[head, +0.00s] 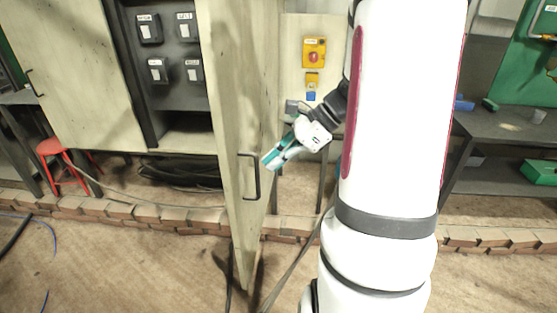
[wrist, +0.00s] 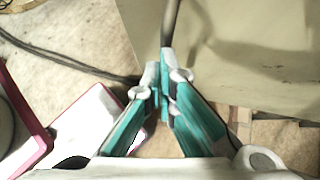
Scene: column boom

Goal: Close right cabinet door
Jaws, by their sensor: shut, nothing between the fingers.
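The right cabinet door (head: 234,110) is a pale wooden panel standing open, swung out towards me. Its dark bar handle (head: 256,178) is near the free edge, on the side facing right. My gripper (head: 266,161) is just right of the handle, with its teal fingers pointing down and left. In the wrist view the fingertips of my gripper (wrist: 163,75) are together and hold nothing. A dark bar, apparently the handle (wrist: 171,22), is just beyond them, and the door panel (wrist: 235,45) fills the upper right. I cannot tell whether the tips touch the handle.
The cabinet's left door (head: 75,65) also stands open. Dark switch boxes (head: 157,70) are inside the cabinet. A low brick edging (head: 130,210) runs below it. A red stool (head: 62,160) is at left, and a grey workbench (head: 510,130) is at right. Cables lie on the floor.

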